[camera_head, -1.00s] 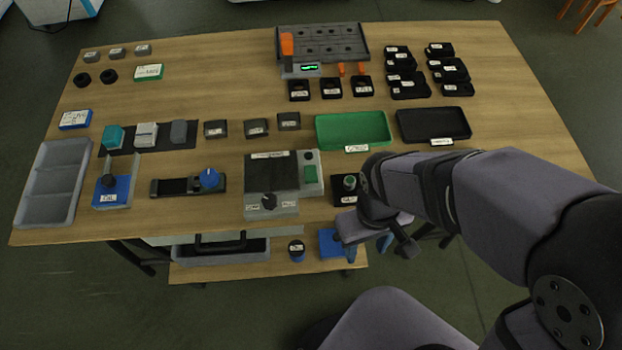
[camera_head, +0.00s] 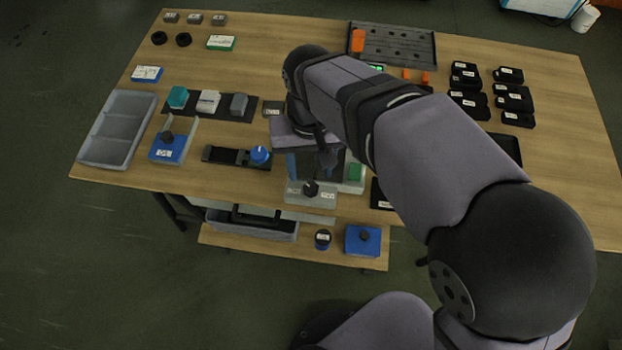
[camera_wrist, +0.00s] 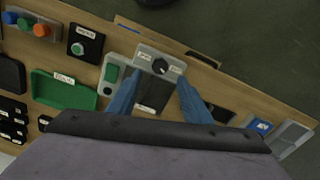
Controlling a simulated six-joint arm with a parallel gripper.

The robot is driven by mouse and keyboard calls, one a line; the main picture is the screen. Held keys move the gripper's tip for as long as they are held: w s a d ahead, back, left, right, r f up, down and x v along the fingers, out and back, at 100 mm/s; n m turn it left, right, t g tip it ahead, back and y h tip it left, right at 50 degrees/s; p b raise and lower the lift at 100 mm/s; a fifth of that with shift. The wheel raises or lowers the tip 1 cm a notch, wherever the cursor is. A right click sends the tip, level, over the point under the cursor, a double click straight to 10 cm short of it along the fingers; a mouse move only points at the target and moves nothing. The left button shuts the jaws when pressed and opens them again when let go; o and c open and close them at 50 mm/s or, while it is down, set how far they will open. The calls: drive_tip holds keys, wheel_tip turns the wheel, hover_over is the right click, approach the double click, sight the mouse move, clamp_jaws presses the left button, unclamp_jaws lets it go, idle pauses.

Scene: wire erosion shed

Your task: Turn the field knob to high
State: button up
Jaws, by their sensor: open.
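A black knob (camera_head: 311,187) sits on the front of a grey box (camera_head: 295,197), with small white labels on either side that I cannot read. In the wrist view the same knob (camera_wrist: 160,66) shows near the upper middle, with a light pointer mark on it. My gripper (camera_head: 312,165) is above the grey box, behind the knob in the head view. In the wrist view my gripper (camera_wrist: 158,84) is open and empty. Its two blue fingers are spread over the box's dark top plate, with the knob lying just beyond the tips. My wrist and arm hide much of the box in the head view.
A green switch (camera_head: 354,173) is on the right of the box. A slide with a blue knob (camera_head: 259,155) lies to its left. In the wrist view a labelled round-knob box (camera_wrist: 77,48) and a green tray (camera_wrist: 62,90) lie left. The table's front edge is close.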

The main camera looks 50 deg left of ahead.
sight(311, 187)
drive_tip(key=shift+f+p, duration=0.4)
drive_tip(key=shift+f, duration=3.25)
drive_tip(key=c, duration=1.1)
